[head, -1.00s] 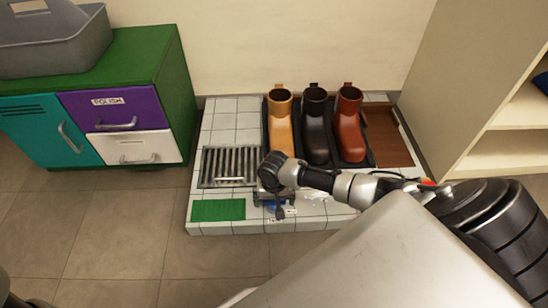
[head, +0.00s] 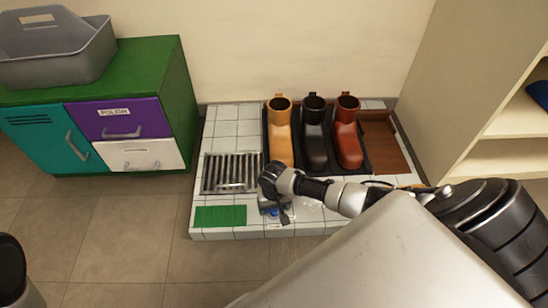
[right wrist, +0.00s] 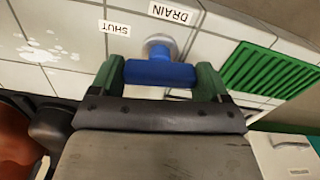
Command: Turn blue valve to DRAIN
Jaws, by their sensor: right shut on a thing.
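The blue valve (right wrist: 160,73) shows in the right wrist view as a blue bar on a round metal mount on the tiled surface. My right gripper (right wrist: 158,78) is shut on it, one green finger at each end of the bar. A DRAIN label (right wrist: 175,12) and a SHUT label (right wrist: 116,28) lie beyond the mount, upside down in this view. In the head view my right gripper (head: 274,208) is low at the platform's front and mostly covers the valve. I cannot tell exactly which label the valve points to.
A green cabinet (head: 178,90) stands left, shelves (head: 480,110) right. Floor in front is clear.

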